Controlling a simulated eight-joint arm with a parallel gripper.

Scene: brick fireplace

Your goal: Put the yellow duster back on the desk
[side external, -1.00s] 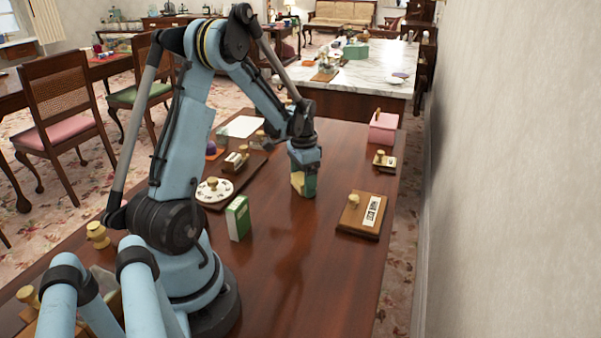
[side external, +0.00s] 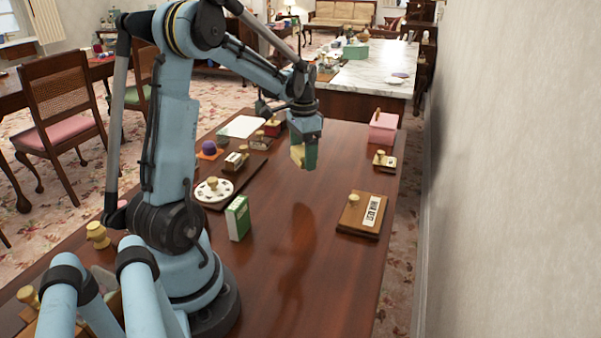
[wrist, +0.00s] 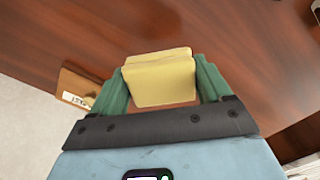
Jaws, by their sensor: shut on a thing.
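The yellow duster (wrist: 160,80) is a pale yellow block held between the two green fingers of my gripper (wrist: 160,85) in the wrist view. In the side view the duster (side external: 297,155) shows partly at the fingers of my gripper (side external: 304,155), which is shut on it. The gripper points down and holds the duster above the brown wooden desk (side external: 290,230), apart from its surface. Part of the duster is hidden by the finger nearest the side camera.
A wooden stamp board (side external: 354,212) lies to the right, with a pink box (side external: 383,128) and small stamp (side external: 384,161) behind it. A green box (side external: 237,217) and round white dial (side external: 213,190) stand to the left. The desk's middle is clear.

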